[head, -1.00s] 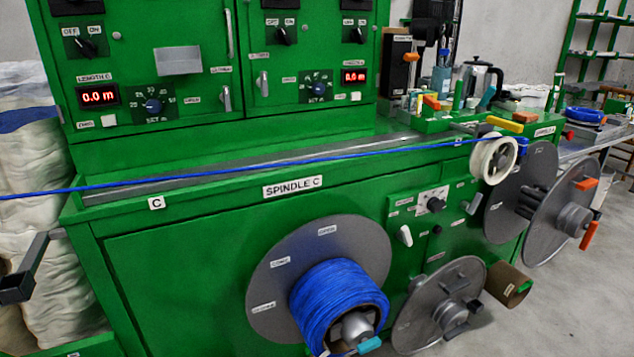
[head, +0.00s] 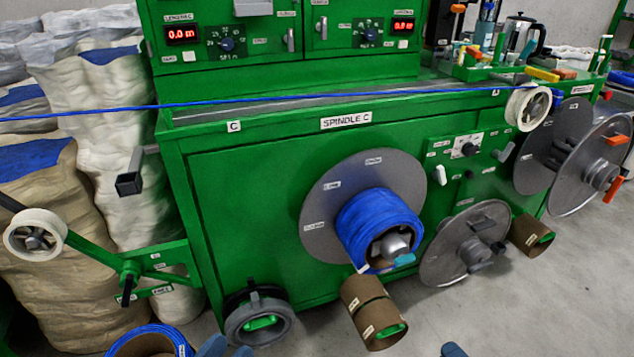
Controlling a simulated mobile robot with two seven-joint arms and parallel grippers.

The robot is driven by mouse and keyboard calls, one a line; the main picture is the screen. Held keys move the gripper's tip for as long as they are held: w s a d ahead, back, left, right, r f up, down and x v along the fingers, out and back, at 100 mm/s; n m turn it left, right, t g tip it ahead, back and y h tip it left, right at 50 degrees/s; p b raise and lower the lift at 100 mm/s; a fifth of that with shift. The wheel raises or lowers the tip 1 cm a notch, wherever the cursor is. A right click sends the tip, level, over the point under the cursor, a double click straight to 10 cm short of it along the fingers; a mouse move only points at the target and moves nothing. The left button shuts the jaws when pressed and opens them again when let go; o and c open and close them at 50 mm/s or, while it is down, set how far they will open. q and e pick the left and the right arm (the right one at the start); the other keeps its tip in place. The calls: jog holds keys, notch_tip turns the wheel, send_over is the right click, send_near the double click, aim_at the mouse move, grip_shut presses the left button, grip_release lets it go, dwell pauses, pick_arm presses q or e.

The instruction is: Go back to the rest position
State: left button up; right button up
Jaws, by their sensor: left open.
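A blue cable (head: 250,104) runs across the front of the green machine (head: 260,200). Spindle C carries a spool of blue cable (head: 375,225) against a grey disc.
A white pulley (head: 35,234) on a green arm juts out at the left, before white sacks (head: 100,130). Cardboard cores (head: 373,310) and a grey ring (head: 258,320) are low on the machine front. Grey reels (head: 465,245) stand at the right. Grey floor is clear at lower right.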

jog(key=d+r+n+g, duration=0.15)
jog(key=d+n, duration=0.25)
jog(key=d, duration=0.4)
jog(key=s+a+r+m+g+y, duration=0.1)
jog(key=s+a+r+m, duration=0.55)
jog(key=a+m, duration=0.3)
jog(key=s+a+r+m+y, duration=0.2)
jog(key=s+a+r+m, duration=0.3)
jog(key=a+r+m, duration=0.35)
jog(key=w+a+r+m+t+h, duration=0.2)
jog(key=w+a+r+m+t, duration=0.1)
jog(key=a+m, duration=0.3)
pick_arm(q)
jog(key=s+a+r+g+y+p, duration=0.4)
jog(key=a+r+p, duration=0.3)
jog(key=p, duration=2.8)
jog(key=shift+s+r+g+y, duration=0.15)
jog(key=shift+r+g+y, duration=0.15)
jog(key=shift+r+g, duration=0.4)
pick_arm(e)
jog(key=s+d+r+g+h, duration=0.4)
jog(key=d+r+g, duration=0.1)
jog(key=d+r, duration=0.3)
jog(key=shift+r+m+h, duration=0.2)
jog(key=shift+m+h, duration=0.1)
jog(key=shift+m, duration=0.1)
